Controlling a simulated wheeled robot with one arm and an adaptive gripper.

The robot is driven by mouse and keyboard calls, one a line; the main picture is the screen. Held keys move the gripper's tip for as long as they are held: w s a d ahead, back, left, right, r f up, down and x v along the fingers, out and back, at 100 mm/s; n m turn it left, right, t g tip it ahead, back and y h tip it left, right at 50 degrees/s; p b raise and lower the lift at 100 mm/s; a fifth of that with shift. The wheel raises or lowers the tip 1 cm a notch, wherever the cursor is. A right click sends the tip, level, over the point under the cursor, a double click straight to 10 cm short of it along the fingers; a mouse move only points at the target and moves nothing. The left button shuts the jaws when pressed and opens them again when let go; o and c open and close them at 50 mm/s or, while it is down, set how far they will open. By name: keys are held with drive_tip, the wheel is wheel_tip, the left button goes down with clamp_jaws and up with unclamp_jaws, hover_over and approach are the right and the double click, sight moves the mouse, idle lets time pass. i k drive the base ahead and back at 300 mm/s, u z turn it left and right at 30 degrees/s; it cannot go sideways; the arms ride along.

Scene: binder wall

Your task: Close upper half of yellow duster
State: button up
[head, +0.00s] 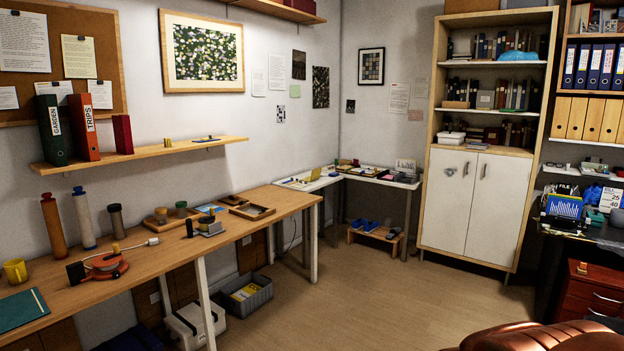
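I cannot make out a yellow duster for certain. A yellow flat item (246,291) lies in a grey crate (262,299) on the floor under the long wooden table; it is too small to tell whether it is cloth or paper. Small yellow patches also show on the far corner desk (408,184), too small to identify. My gripper is not in view.
The long wooden table (170,258) holds a yellow mug (15,271), an orange-red round device (106,265), cylinders and trays. A white-doored cabinet (475,200) stands at the back. A brown leather seat (540,338) fills the lower right. The middle floor is clear.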

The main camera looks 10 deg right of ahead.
sight(315, 174)
drive_tip(key=z, duration=0.35)
drive_tip(key=i, duration=2.1)
drive_tip(key=z, duration=0.3)
drive_tip(key=i, duration=1.9)
drive_tip(key=u, duration=0.65)
drive_tip(key=i, duration=2.05)
drive_tip(key=u, duration=0.8)
drive_tip(key=i, duration=0.65)
drive_tip(key=u, duration=0.1)
